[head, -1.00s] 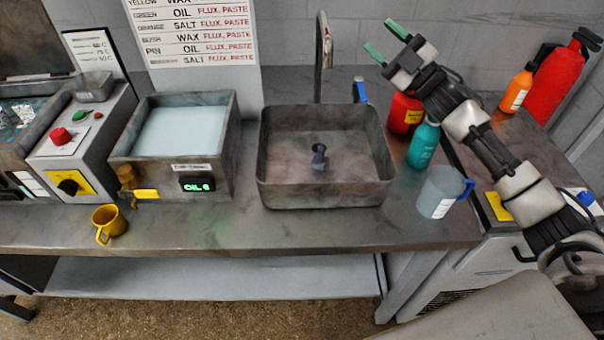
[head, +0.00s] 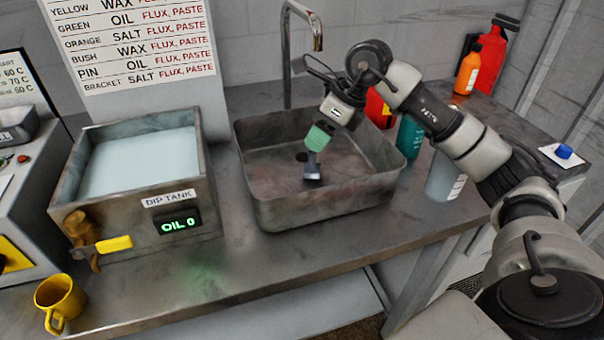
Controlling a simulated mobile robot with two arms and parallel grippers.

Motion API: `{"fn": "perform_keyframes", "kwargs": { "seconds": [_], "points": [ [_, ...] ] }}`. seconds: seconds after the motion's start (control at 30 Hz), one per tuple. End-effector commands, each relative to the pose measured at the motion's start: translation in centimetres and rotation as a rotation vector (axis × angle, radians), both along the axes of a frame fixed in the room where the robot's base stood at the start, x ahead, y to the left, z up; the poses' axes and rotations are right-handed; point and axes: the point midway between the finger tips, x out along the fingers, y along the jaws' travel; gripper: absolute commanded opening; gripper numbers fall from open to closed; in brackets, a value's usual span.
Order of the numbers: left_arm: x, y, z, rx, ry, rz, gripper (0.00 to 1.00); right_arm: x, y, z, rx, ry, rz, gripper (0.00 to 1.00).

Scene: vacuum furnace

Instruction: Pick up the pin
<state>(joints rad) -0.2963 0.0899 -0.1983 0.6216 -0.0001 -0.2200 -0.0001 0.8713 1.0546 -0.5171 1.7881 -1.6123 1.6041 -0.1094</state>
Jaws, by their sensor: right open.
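The pin, a small dark grey-blue piece (head: 312,173), is in the metal sink (head: 330,212), near the middle of its floor. My right gripper (head: 317,140) has green fingertips and points down into the sink, right over the pin. The fingers hide part of the pin's upper end. The gripper is open; I cannot tell whether the fingers are touching the pin or stand around it. My left gripper is not in view.
The sink walls surround the gripper, and a faucet (head: 287,60) rises behind. A dip tank (head: 140,165) marked oil stands left, with a yellow mug (head: 60,298) in front.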

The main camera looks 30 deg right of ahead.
Motion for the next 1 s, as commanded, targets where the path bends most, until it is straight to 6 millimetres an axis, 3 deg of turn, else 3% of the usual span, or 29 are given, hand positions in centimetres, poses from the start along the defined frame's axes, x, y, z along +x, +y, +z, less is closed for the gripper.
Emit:
{"fn": "perform_keyframes", "kwargs": {
  "seconds": [0.2, 0.47, 0.8, 1.0],
  "points": [
    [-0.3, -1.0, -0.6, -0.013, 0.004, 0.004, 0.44, -0.2, -0.7, -0.6, -0.156, -0.046, 0.058, 0.48],
    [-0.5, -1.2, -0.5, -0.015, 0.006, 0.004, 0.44, 0.4, -0.2, -2.8, -0.153, -0.045, 0.056, 0.48],
    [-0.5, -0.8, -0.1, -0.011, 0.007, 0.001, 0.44, 1.6, 0.5, -7.0, -0.15, -0.045, 0.057, 0.48],
    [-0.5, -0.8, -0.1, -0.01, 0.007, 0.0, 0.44, 1.6, 0.5, -7.2, -0.151, -0.047, 0.056, 0.48]
  ]
}}
